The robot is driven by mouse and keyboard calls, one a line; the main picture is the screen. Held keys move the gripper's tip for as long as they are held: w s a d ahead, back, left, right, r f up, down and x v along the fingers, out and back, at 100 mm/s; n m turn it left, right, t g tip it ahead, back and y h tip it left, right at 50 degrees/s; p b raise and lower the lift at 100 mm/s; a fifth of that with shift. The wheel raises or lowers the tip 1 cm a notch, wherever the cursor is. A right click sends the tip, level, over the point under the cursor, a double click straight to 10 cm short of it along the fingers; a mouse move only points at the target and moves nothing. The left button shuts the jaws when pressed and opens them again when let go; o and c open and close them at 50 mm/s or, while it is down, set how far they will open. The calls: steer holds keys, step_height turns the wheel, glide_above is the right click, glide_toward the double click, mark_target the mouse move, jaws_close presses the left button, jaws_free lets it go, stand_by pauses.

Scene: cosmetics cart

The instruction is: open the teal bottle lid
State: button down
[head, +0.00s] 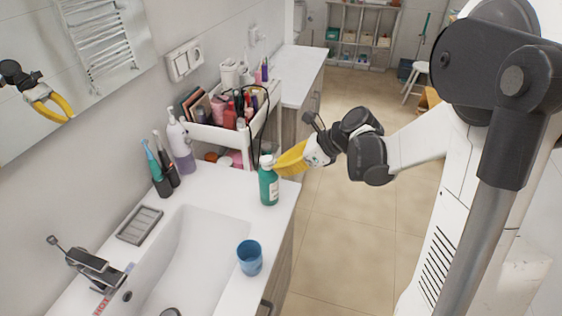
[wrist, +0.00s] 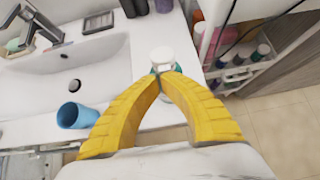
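The teal bottle (head: 269,188) stands upright on the white counter, right of the basin, with a white lid (head: 266,161) on top. My gripper (head: 279,168) has yellow fingers and reaches in from the right at lid height, its tips at the lid's right side. In the wrist view the fingertips (wrist: 162,77) come close together just below the white lid (wrist: 162,56). Teal parts of the bottle show around the tips. The fingers hide most of the bottle there, and whether they grip the lid or only lie against it cannot be told.
A blue cup (head: 249,258) stands on the counter's front edge. A white rack (head: 222,135) of cosmetics stands behind the bottle. A lilac pump bottle (head: 181,147) and toothbrushes (head: 157,170) are near the wall. A grey soap dish (head: 140,225) lies left of the basin (head: 190,255).

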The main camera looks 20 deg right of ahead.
mark_target(264, 161)
steer(key=r+g+h+p, duration=0.1)
steer(key=p, duration=0.1)
steer(key=r+g+h+p, duration=0.1)
steer(key=h, duration=0.1)
steer(key=shift+w+a+r+p, duration=0.1)
steer(key=shift+w+a+p, duration=0.1)
steer(key=shift+a+p, duration=0.15)
steer(key=shift+w+a+r+g+h+p, duration=0.3)
steer(key=shift+r+g+h+p, duration=0.25)
steer(key=shift+g+h, duration=0.35)
steer(key=shift+w+a+r+g+h+p, duration=0.25)
steer(key=shift+g+h+p, duration=0.4)
steer(key=shift+h, duration=0.35)
steer(key=shift+a+r+g, duration=0.15)
steer(key=shift+g, duration=0.1)
steer(key=shift+w+a+r, duration=0.3)
steer(key=shift+w+a, duration=0.15)
steer(key=shift+a, duration=0.05)
steer(key=shift+w+a+r, duration=0.1)
steer(key=shift+w+a, duration=0.1)
steer(key=shift+a, duration=0.05)
